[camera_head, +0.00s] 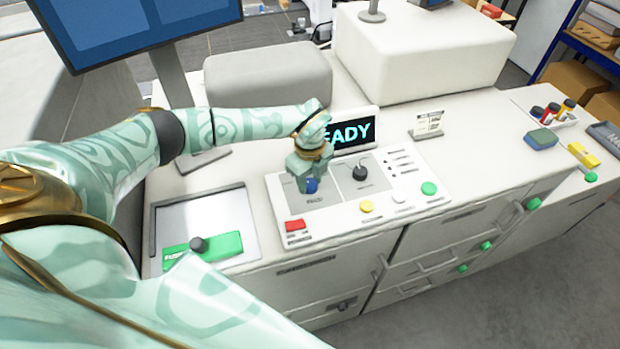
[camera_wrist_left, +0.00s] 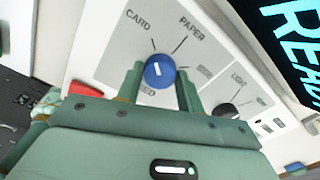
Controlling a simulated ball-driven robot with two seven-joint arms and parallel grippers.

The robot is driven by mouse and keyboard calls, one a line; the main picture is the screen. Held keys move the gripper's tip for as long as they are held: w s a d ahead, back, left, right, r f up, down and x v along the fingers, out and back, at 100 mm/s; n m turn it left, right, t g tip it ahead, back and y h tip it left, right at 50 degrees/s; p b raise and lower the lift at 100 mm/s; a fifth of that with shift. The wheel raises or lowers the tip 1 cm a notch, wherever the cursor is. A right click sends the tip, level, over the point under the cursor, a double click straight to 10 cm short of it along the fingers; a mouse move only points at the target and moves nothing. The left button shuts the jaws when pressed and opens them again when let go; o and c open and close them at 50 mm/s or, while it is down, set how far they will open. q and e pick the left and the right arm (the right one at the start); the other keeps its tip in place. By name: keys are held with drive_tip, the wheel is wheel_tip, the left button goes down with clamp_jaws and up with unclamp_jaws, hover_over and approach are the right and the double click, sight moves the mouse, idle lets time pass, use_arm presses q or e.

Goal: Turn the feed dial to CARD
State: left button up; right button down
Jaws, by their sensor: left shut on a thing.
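The blue feed dial (camera_wrist_left: 159,72) sits on a grey panel between the words CARD and PAPER, with FEED partly hidden below it. Its white mark points up, roughly along the tick beside CARD. My left gripper (camera_wrist_left: 160,82) is shut on the dial, one finger on each side. In the head view my left gripper (camera_head: 309,185) comes down over the panel, and a bit of the blue dial (camera_head: 312,187) shows at its fingertips. My right gripper is not in view.
A black dial (camera_head: 360,171) sits right of the feed dial. A red button (camera_head: 295,225), a yellow button (camera_head: 366,207) and a green button (camera_head: 429,188) line the panel. Behind it stands a display (camera_head: 355,132) reading READY, partly covered by my arm. A tray (camera_head: 205,215) lies at left.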

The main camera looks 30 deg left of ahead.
sight(310, 183)
use_arm(q)
drive_tip(key=o, duration=1)
drive_tip(key=shift+r, duration=0.1)
wheel_tip(310, 183, up, 16)
drive_tip(key=b, duration=0.2)
